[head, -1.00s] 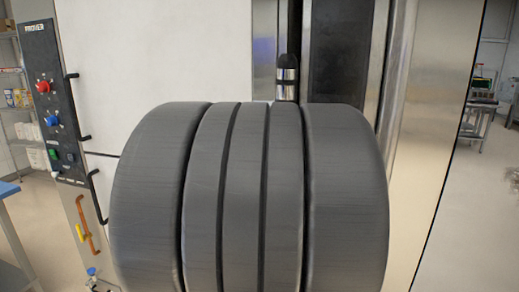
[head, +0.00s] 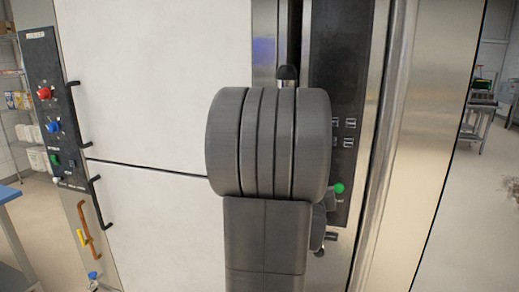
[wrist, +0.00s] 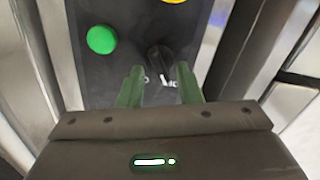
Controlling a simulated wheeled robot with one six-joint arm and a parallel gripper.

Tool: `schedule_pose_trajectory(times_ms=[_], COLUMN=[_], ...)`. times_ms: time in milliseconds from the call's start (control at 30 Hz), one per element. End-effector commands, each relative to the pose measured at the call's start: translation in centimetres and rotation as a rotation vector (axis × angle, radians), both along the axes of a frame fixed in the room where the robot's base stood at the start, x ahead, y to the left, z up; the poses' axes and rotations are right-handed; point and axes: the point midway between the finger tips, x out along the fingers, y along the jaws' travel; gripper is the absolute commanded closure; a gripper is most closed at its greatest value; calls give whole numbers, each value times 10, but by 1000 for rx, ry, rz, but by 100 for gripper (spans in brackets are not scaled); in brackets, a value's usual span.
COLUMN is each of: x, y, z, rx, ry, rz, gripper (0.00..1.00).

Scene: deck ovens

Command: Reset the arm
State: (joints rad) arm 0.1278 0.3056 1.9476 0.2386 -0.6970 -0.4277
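My gripper (wrist: 160,78) shows in the wrist view with its two greenish fingers apart and nothing held between them. A black knob (wrist: 159,56) on a dark panel (wrist: 128,60) lies just beyond the gap between the fingertips. Whether the fingers touch the panel is unclear. In the head view my grey arm (head: 268,142) stands in front of the oven and hides most of the gripper.
A green button (wrist: 101,39) is left of the fingers, and a yellow one (wrist: 172,1) is at the top edge. The white oven doors (head: 150,80) have black handles (head: 78,112). A left control panel (head: 50,110) has red and blue knobs. Open floor (head: 480,220) lies right.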

Motion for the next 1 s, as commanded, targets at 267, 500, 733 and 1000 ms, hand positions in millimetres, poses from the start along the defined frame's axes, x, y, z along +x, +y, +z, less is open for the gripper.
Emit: schedule_pose_trajectory(times_ms=[267, 500, 733, 1000], x=[0, -1, -1, -2], y=[-1, -2, -3, -4], z=[3, 4, 4, 2], rx=[189, 352, 504, 653], ry=[-51, -97, -141, -184], rz=[0, -1, -1, -2], gripper=[68, 68, 68, 68])
